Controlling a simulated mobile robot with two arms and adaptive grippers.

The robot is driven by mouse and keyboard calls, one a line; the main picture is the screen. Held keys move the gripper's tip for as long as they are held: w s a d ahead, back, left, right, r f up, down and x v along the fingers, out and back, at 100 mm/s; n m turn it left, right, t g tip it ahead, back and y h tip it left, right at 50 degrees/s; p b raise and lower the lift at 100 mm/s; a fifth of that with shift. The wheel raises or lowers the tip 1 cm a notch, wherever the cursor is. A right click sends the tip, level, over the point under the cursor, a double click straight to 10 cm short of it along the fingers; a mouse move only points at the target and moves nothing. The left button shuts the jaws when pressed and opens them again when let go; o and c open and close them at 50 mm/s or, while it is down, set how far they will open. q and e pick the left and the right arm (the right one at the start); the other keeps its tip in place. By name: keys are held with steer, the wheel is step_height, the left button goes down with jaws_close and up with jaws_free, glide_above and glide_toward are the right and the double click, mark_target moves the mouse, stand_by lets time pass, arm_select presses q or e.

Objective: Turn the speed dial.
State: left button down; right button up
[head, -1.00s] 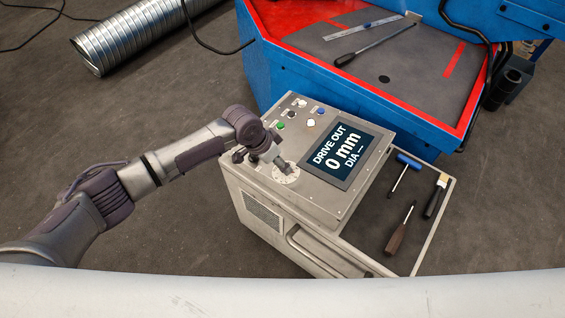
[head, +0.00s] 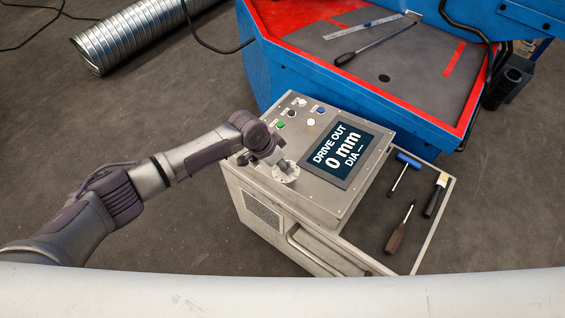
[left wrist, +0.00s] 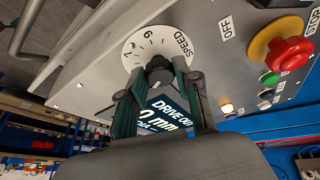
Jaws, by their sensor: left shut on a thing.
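The speed dial (head: 286,177) is a round white plate with a dark knob on the top panel of the grey control box (head: 330,195). In the left wrist view the dial plate (left wrist: 150,38) shows the word SPEED and numbers. The dark knob (left wrist: 158,66) stands at its lower edge in that view. My left gripper (head: 283,165) reaches down over the dial from the left. In the left wrist view its two fingers (left wrist: 160,78) are closed on the knob from both sides. The fingertips hide part of the knob. My right gripper is not in view.
A screen (head: 342,157) reading DRIVE OUT 0 mm sits right of the dial. A red stop button (left wrist: 287,54) and several small buttons share the panel. A side tray (head: 432,217) holds hand tools. The blue machine (head: 300,75) stands behind.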

arm_select(q)
steer(key=shift+w+f+m+g+b, duration=0.2)
steer(key=shift+m+g+b, duration=0.1)
steer(key=shift+m+b, duration=0.75)
steer(key=m+g+b, duration=0.1)
steer(key=m+b, duration=0.3)
steer(key=b, duration=0.1)
steer(key=m+g+b, duration=0.2)
steer(key=m+b, duration=0.3)
steer(key=shift+w+m+b, duration=0.2)
steer(key=shift+m+b, duration=0.05)
steer(key=shift+b, duration=0.05)
steer(key=shift+m+g+b, duration=0.6)
steer(key=shift+m+b, duration=0.4)
steer(key=shift+m, duration=0.2)
steer(key=shift+w+r+m+g+b, duration=0.1)
steer(key=shift+r+m+g+b, duration=0.15)
steer(key=shift+m+b, duration=0.7)
steer(key=shift+m, duration=0.25)
steer(key=c, duration=0.8)
jaws_free()
steer(key=shift+y, duration=0.3)
